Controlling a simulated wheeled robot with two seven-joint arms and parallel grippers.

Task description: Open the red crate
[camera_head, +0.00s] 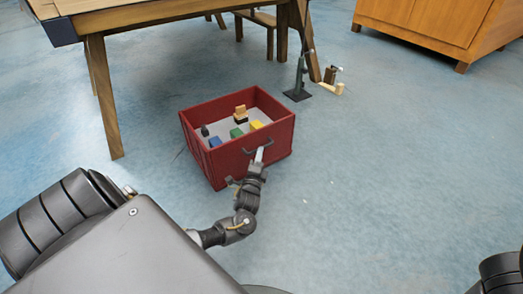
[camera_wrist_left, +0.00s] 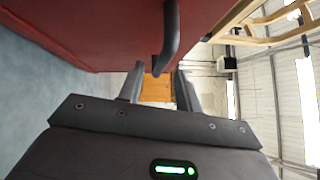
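The red crate (camera_head: 232,164) stands on the floor and its top is open. Several small blocks in blue, green, yellow and wood colour lie inside. A dark handle (camera_head: 262,147) is on its near wall. My left gripper (camera_head: 260,155) is at that handle, outside the wall. In the left wrist view, the fingers (camera_wrist_left: 160,86) are apart. The dark handle (camera_wrist_left: 171,35) reaches down to just before and between them, and the red wall (camera_wrist_left: 90,30) fills the upper left. Whether a finger touches the handle I cannot tell. My right gripper is out of view.
A wooden table (camera_head: 135,17) stands at the upper left, its leg (camera_head: 103,95) left of the crate. A dark stand (camera_head: 297,93) and a small wooden piece (camera_head: 333,86) are behind the crate. A wooden cabinet (camera_head: 430,22) is at the upper right. Floor to the right is clear.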

